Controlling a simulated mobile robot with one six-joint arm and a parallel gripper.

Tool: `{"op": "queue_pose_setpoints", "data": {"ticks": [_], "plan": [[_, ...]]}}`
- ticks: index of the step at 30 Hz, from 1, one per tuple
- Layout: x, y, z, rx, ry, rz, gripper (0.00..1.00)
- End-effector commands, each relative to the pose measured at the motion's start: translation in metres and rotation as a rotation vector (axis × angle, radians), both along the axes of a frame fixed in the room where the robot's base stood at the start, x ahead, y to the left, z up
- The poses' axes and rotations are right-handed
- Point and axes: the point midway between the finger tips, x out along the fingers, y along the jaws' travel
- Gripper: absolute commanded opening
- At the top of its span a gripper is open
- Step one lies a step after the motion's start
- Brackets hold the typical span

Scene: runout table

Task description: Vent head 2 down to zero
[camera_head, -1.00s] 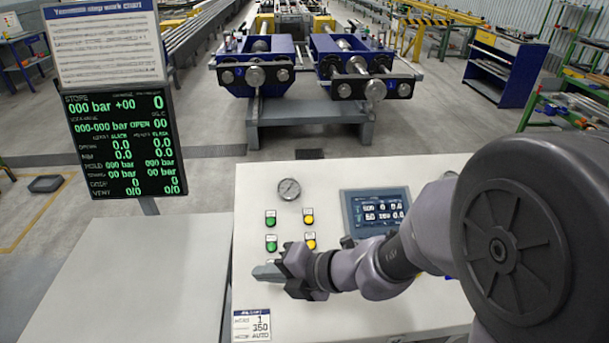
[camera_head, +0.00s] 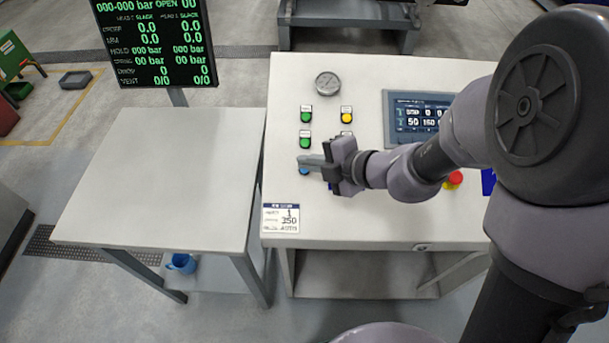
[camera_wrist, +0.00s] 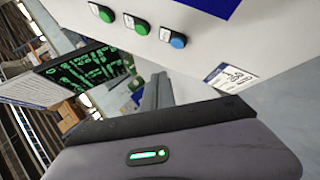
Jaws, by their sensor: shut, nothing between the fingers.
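A yellow button (camera_head: 347,114) tops the right column; the lower ones are mostly hidden by my gripper. My gripper (camera_head: 303,160) is shut and empty, its fingers pointing left, over or near the blue button; contact cannot be told. The wrist view shows the blue button (camera_wrist: 178,41) and the green buttons (camera_wrist: 141,28) beyond the gripper. The dark display (camera_head: 160,45) shows both heads "SLACK", hold 000 bar and vent 0/0. Button labels are unreadable.
A round gauge (camera_head: 328,84) and a blue screen (camera_head: 415,115) sit on the panel. A red knob (camera_head: 455,179) lies right of my gripper, partly behind my arm. A printed card (camera_head: 281,218) is at the front left. A bare grey table (camera_head: 165,175) stands to the left.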

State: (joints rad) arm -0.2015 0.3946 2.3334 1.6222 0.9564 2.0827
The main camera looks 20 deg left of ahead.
Motion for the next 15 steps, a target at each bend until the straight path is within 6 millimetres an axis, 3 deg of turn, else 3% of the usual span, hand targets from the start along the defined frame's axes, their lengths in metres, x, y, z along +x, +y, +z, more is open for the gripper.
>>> {"op": "queue_pose_setpoints", "data": {"ticks": [1, 3, 15], "plan": [[0.003, 0.001, -0.014, 0.000, -0.002, 0.001, 0.00], [0.006, 0.002, -0.020, 0.000, 0.001, 0.001, 0.00], [0.016, 0.004, -0.036, 0.000, -0.001, 0.001, 0.00]]}}
